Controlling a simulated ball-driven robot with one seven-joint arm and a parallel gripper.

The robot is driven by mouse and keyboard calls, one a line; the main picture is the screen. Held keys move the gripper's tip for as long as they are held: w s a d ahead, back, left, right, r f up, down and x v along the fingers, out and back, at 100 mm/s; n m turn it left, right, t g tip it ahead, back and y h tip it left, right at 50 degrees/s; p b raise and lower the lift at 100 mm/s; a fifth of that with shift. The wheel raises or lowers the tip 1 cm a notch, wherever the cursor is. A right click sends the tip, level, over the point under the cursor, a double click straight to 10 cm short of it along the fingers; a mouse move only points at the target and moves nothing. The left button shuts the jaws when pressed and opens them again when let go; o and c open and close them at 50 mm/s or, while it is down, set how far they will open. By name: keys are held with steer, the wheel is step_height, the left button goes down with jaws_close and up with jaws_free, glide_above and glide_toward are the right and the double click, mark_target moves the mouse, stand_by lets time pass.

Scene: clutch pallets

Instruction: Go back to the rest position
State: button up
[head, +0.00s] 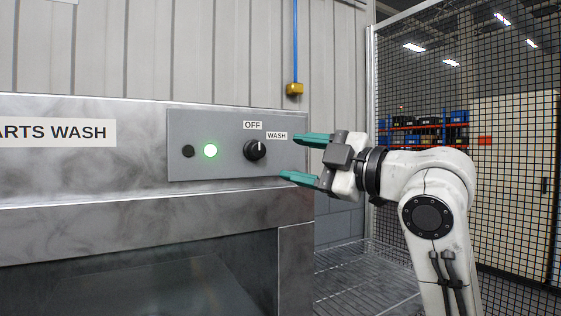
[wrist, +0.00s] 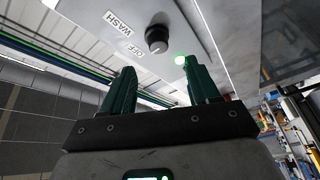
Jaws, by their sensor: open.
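My gripper (head: 306,158) has two green fingers spread apart with nothing between them. It is in front of the right end of the grey control panel (head: 222,165), to the right of the black knob (head: 255,150). In the wrist view my gripper (wrist: 158,88) also shows open, and the knob (wrist: 157,38) stands beyond the fingertips, apart from them. The knob has a white pointer mark and sits below the OFF label (head: 252,125) and left of the WASH label (head: 277,135). A green light (head: 210,151) on the panel is lit.
The panel is on a metal parts wash cabinet (head: 140,225) with an opening below. A mesh fence (head: 515,150) stands behind my arm at the right. A wire rack (head: 360,280) is right of the cabinet.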

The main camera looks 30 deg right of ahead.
steer(key=shift+v, duration=1)
steer(key=s+a+f+m+g+h, duration=0.15)
steer(key=f+m, duration=0.25)
steer(key=f, duration=1)
steer(key=s+f+m+g+h, duration=0.1)
steer(key=f+m+g+h, duration=0.2)
steer(key=f, duration=1.2)
steer(key=s+a+f+m+g, duration=0.1)
steer(key=f+m+g, duration=0.35)
steer(key=f, duration=0.95)
steer(key=s+a+f+m+g, duration=0.2)
steer(key=s+f+m, duration=0.2)
steer(key=s+f, duration=0.85)
steer(key=s+f+m+g+h, duration=0.1)
steer(key=s+f+g, duration=0.2)
steer(key=s+f, duration=0.2)
steer(key=s+d+f+m+g+h, duration=0.1)
steer(key=s+f, duration=0.4)
steer(key=s, duration=0.6)
steer(key=shift+d+f+g+h, duration=0.25)
steer(key=shift+f+g+h, duration=0.15)
steer(key=shift+g, duration=0.5)
